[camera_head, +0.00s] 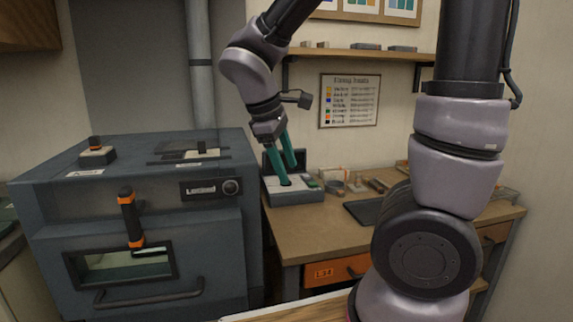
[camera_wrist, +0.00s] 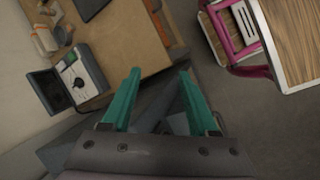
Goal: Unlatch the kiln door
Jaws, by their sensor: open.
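The kiln (camera_head: 220,225) is a blue-grey metal box at the left in the head view. On its front is an upright latch handle (camera_head: 131,218), black with orange ends, above a small window (camera_head: 110,268). A horizontal bar handle (camera_head: 148,295) runs along the door below the window. A plate reading "Locked" (camera_head: 203,189) with a round knob (camera_head: 230,187) sits at the upper right of the front. My gripper (camera_head: 288,180) has green fingers, open and empty, pointing down to the right of the kiln. In the wrist view its fingers (camera_wrist: 160,80) are apart with nothing between them.
A grey device with a raised lid (camera_head: 295,195) stands on the wooden workbench (camera_head: 330,238), behind my gripper; it also shows in the wrist view (camera_wrist: 82,75). A switch box (camera_head: 97,156) sits on the kiln top. A pink-framed stool (camera_wrist: 240,45) and wooden table (camera_wrist: 290,35) are upper right.

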